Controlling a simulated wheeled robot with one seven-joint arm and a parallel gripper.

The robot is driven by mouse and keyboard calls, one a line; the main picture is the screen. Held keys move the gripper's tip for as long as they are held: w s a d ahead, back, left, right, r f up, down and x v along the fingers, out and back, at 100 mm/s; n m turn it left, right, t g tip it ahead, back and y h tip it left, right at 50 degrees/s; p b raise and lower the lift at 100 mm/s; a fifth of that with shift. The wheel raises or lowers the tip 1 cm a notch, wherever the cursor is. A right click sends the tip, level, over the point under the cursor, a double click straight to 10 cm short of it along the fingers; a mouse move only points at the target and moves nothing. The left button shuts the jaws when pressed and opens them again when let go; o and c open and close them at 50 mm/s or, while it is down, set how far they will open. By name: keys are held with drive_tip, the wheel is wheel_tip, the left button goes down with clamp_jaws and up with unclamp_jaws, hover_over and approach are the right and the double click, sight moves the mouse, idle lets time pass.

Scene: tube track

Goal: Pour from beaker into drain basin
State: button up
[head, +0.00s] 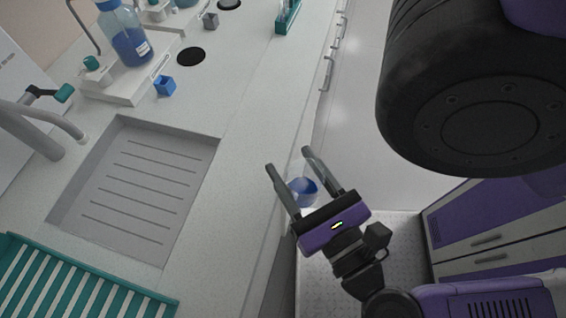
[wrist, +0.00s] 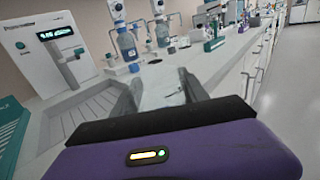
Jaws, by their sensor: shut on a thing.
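My gripper (head: 307,171) is shut on a clear beaker (head: 303,187) with blue liquid in its lower part. It holds the beaker off the bench's front edge, to the right of the drain basin. In the wrist view the beaker (wrist: 162,92) is a faint clear shape between the fingers; its liquid cannot be made out there. The drain basin (head: 135,183) is a grey recess with slots, set into the bench top at left in the head view. The drain basin (wrist: 85,115) also shows left of my gripper in the wrist view.
A teal rack (head: 75,285) lies near the basin. A grey faucet (head: 50,125) reaches over its far side. A blue bottle (head: 127,38) stands on a white stand, with a small blue cube (head: 165,86) nearby. The bench strip right of the basin is clear.

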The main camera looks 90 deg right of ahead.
sight(308, 185)
drive_tip(key=shift+s+a, duration=0.15)
drive_tip(key=shift+s, duration=0.5)
drive_tip(key=shift+s+a, duration=0.15)
drive_tip(key=shift+s, duration=0.5)
wheel_tip(308, 185, up, 8)
drive_tip(key=p, duration=0.7)
